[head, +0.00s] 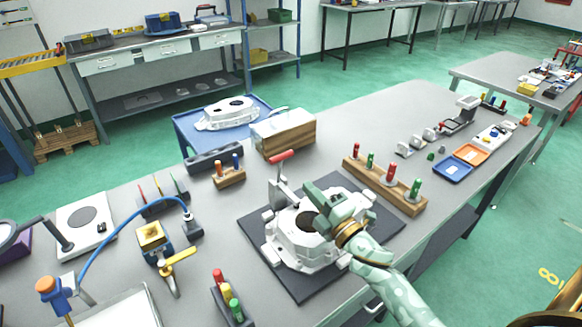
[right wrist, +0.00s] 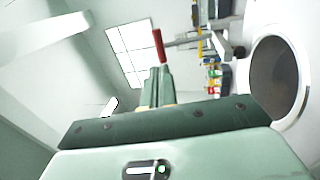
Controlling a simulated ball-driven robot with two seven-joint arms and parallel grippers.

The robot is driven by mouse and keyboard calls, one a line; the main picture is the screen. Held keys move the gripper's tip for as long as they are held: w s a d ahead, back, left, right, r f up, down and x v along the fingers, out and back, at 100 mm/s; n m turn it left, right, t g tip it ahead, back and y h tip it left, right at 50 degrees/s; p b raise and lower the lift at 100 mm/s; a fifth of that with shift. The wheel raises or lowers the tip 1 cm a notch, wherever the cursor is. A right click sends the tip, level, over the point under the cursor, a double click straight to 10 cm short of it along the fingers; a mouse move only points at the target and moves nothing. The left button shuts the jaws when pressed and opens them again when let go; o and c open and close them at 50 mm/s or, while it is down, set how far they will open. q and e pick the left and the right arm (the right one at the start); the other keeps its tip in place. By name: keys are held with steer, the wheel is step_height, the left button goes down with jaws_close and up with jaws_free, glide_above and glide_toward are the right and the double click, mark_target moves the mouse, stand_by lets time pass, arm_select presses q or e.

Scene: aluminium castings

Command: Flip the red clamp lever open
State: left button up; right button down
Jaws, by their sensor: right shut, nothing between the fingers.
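The red clamp lever (head: 281,158) sits on top of a grey clamp at the back left of a pale aluminium casting (head: 290,243). In the right wrist view the red lever handle (right wrist: 158,45) shows just beyond the tips of the closed fingers (right wrist: 159,70). I cannot tell whether the tips touch it. My left gripper is not in view.
The casting lies on a dark mat (head: 308,292) on the grey bench. A wooden rack with red and green handles (head: 383,186) stands to the right, and a wooden-sided box (head: 284,135) behind. A blue-hosed tool (head: 152,240) stands at the left.

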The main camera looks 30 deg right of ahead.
steer(key=x, duration=0.8)
steer(key=shift+w, duration=0.25)
